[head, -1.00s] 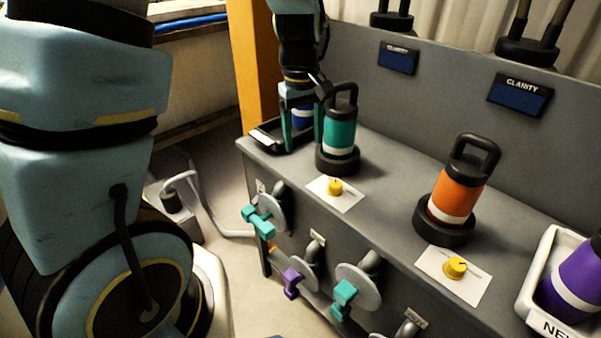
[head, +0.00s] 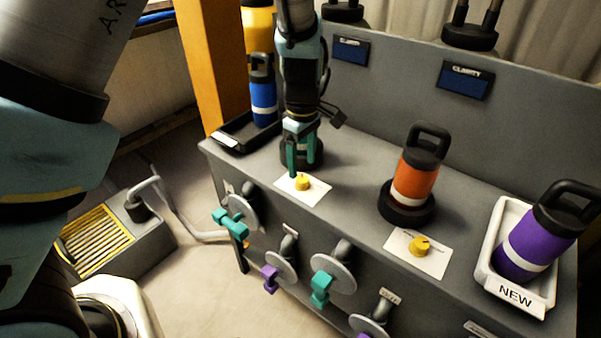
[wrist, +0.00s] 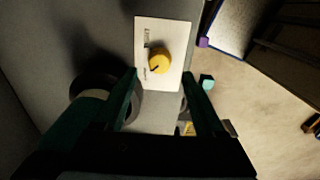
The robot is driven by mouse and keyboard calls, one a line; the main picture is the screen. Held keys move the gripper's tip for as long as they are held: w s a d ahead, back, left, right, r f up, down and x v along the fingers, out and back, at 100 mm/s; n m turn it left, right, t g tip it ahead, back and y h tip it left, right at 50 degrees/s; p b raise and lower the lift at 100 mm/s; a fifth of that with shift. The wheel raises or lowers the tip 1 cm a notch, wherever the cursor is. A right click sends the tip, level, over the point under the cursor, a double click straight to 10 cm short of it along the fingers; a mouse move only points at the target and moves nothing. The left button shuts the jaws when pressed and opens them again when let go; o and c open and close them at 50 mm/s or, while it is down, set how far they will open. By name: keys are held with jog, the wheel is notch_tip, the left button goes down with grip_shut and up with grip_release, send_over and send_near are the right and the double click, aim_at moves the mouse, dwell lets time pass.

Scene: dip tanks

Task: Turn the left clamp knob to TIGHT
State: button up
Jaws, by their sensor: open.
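The left clamp knob (head: 302,183) is a yellow dial on a white card (head: 313,194) at the bench's front edge. It also shows in the wrist view (wrist: 159,61), where a dark pointer mark faces down-left in the picture. The lettering on the card is too small to read. My gripper (head: 304,168) points down just behind and above the knob, fingers apart and empty. In the wrist view, the knob lies ahead of the fingertips (wrist: 161,76), between their lines and apart from them. My gripper mostly hides the left holder (head: 317,157) and its bottle.
An orange bottle (head: 416,175) stands in the right holder, with a second yellow knob (head: 419,245) before it. A purple bottle (head: 537,240) lies tilted in a white NEW tray (head: 487,258). A blue bottle (head: 263,100) stands in a black tray (head: 232,137). Valve handles (head: 321,288) jut from the bench front.

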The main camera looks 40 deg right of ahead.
aim_at(302, 178)
notch_tip(302, 178, down, 5)
jog(key=shift+r+p, duration=0.1)
jog(key=shift+p, duration=0.2)
grip_shut()
dwell(0.5)
